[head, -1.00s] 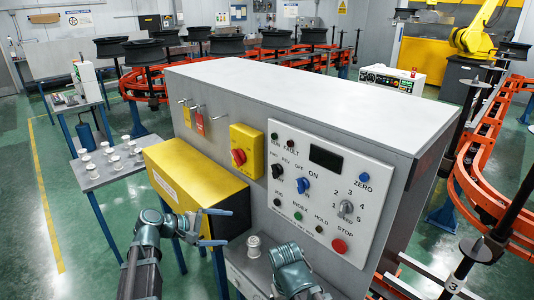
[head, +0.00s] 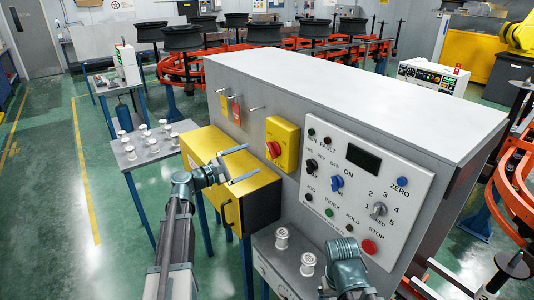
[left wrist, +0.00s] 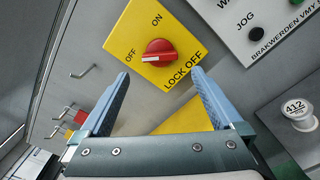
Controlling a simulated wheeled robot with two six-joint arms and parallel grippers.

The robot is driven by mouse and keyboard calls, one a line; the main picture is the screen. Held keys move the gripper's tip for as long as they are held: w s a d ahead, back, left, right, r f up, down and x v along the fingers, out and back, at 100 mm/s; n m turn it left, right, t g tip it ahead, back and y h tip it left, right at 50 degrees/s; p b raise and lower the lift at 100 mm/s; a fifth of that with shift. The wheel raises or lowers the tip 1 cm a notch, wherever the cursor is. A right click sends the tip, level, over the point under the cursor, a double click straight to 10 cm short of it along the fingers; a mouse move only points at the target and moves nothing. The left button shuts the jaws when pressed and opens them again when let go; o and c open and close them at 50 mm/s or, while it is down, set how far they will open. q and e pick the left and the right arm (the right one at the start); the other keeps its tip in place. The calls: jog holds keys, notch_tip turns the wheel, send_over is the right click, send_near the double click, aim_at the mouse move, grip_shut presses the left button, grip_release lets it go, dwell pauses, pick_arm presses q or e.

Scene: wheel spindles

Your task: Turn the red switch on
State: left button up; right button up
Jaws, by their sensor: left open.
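The red switch (head: 273,150) is a rotary knob on a yellow plate (head: 283,132) on the grey cabinet's side. In the left wrist view the red knob (left wrist: 160,52) has its white mark toward OFF, with ON printed above on the plate. My left gripper (head: 251,161) is open and empty, just left of and slightly below the switch in the head view. In the left wrist view the knob appears beyond and between the fingertips (left wrist: 160,73), apart from both. My right arm shows at the bottom of the head view, but its fingers are hidden.
A white control panel (head: 340,215) with knobs and buttons is right of the switch. Hooks with tags (head: 236,110) are to its left. A yellow box (head: 225,165) juts out below my left gripper. White spools stand on small tables.

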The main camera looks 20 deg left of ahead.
aim_at(270, 152)
pick_arm(q)
jog(key=x, duration=0.8)
jog(key=shift+c, duration=0.3)
jog(key=c, duration=1.2)
jog(key=shift+o, duration=0.2)
jog(key=shift+m, duration=0.4)
jog(key=shift+f+m, duration=0.1)
jog(key=shift+m, duration=8.4)
jog(key=shift+s, duration=0.1)
